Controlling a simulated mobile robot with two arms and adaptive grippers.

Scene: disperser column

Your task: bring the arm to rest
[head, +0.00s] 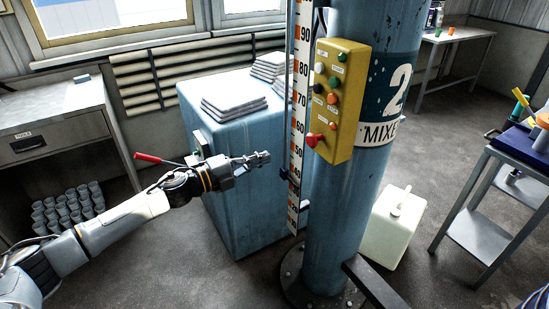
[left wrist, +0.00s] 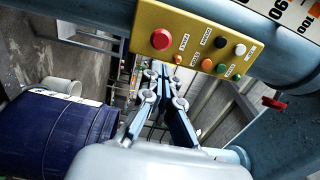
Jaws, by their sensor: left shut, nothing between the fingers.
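My left arm reaches in from the left in the head view, with its gripper (head: 258,158) shut and empty. The gripper is in front of the blue cabinet, left of the blue column (head: 345,215) and its numbered scale (head: 298,110). The yellow control box (head: 340,95) with several buttons is on the column, up and right of the gripper, and they look apart. In the left wrist view the closed fingers (left wrist: 158,72) show below the yellow box (left wrist: 205,22) and its large red button (left wrist: 161,39). My right gripper is in neither view.
A blue cabinet (head: 235,190) with folded cloths (head: 235,103) on top stands behind the gripper. A red-handled lever (head: 148,157) shows near the wrist. A white canister (head: 393,230) stands right of the column. A blue drum (left wrist: 55,135) fills the lower left of the wrist view.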

